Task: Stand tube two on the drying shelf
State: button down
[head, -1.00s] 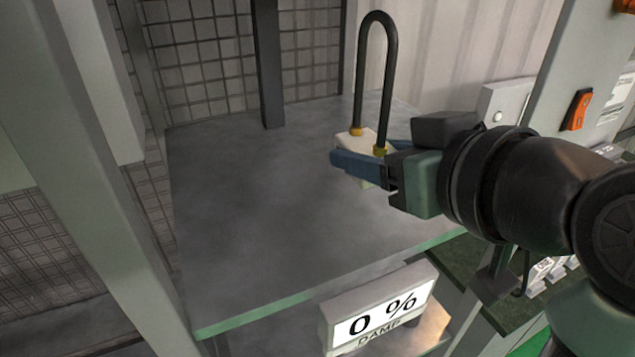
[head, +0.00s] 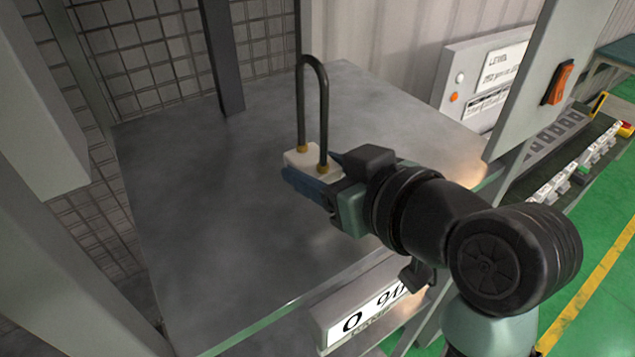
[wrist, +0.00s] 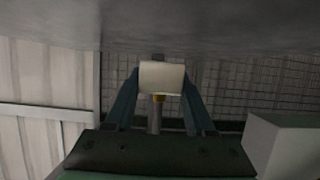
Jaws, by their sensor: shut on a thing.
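The heating tube (head: 325,105) is a dark upright U-shaped rod with yellow collars on a pale block (head: 300,158). I see no number on it. My gripper (head: 312,180) is shut on the pale block, with blue fingers on either side of it. In the wrist view the block (wrist: 162,76) sits between the two fingers, with one brass collar showing. The grey shelf (head: 215,220) lies under the held tube. I cannot tell whether the block's underside touches the shelf.
A dark post (head: 222,60) stands at the back. A control box (head: 485,80) and a grey panel with an orange switch (head: 558,82) are at right. The shelf's left part is clear.

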jog(key=f, duration=0.2)
jog(key=shift+s+d+f+p, duration=0.15)
jog(key=shift+s+f+p, duration=0.1)
jog(key=shift+f+p, duration=0.15)
jog(key=shift+w+f, duration=0.15)
jog(key=shift+f, duration=0.05)
jog(key=shift+f, duration=0.15)
jog(key=shift+c, duration=1.2)
grip_release()
jog(key=shift+r, duration=0.25)
jog(key=b+v, duration=0.3)
jog(key=v, duration=0.9)
jog(key=shift+f, duration=0.15)
